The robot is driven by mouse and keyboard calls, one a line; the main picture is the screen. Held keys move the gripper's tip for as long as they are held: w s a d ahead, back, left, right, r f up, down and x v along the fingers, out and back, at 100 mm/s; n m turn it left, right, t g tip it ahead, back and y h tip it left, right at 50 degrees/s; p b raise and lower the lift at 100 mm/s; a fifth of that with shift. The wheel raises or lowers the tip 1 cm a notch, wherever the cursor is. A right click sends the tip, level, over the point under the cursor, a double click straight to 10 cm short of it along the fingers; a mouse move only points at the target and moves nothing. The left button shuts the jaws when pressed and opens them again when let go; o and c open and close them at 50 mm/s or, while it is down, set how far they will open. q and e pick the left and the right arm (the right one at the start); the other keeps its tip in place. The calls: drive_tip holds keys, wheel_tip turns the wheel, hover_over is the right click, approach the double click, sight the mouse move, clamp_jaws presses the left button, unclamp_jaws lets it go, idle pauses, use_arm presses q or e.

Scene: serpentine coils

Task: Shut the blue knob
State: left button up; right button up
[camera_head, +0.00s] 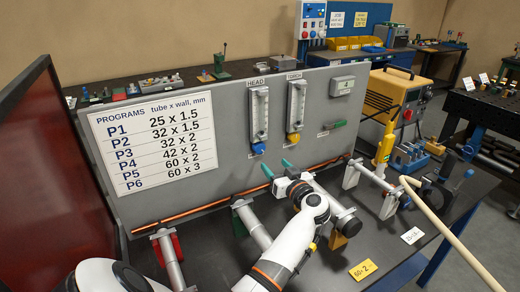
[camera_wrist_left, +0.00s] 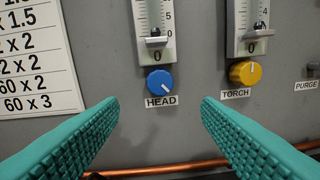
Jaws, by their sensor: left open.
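The blue knob (camera_wrist_left: 159,80) sits on the grey panel (camera_wrist_left: 190,120) under the HEAD flow tube (camera_wrist_left: 154,25), above the HEAD label. Its white mark points down and to the right. The blue knob also shows in the head view (camera_head: 258,149). My left gripper (camera_head: 277,167) is open, its two teal fingers pointing at the panel below the knob. In the left wrist view the knob lies between and just above the fingertips, with nothing held. Contact with the panel is not visible. My right gripper is not in view.
A yellow knob (camera_wrist_left: 245,72) under the TORCH tube (camera_wrist_left: 253,20) is close on the right. A copper tube (camera_head: 235,198) runs along the panel's foot. The program chart (camera_head: 150,138) is on the left. A pale hose (camera_head: 440,228) crosses the right side.

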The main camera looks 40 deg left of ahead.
sight(261, 150)
use_arm(q)
drive_tip(key=p+x, duration=0.1)
drive_tip(key=x, duration=0.8)
drive_tip(key=shift+a+p, duration=0.15)
drive_tip(key=shift+p, duration=0.15)
drive_tip(key=shift+w+a, duration=0.2)
drive_tip(key=shift+a, duration=0.35)
drive_tip(key=c, duration=1)
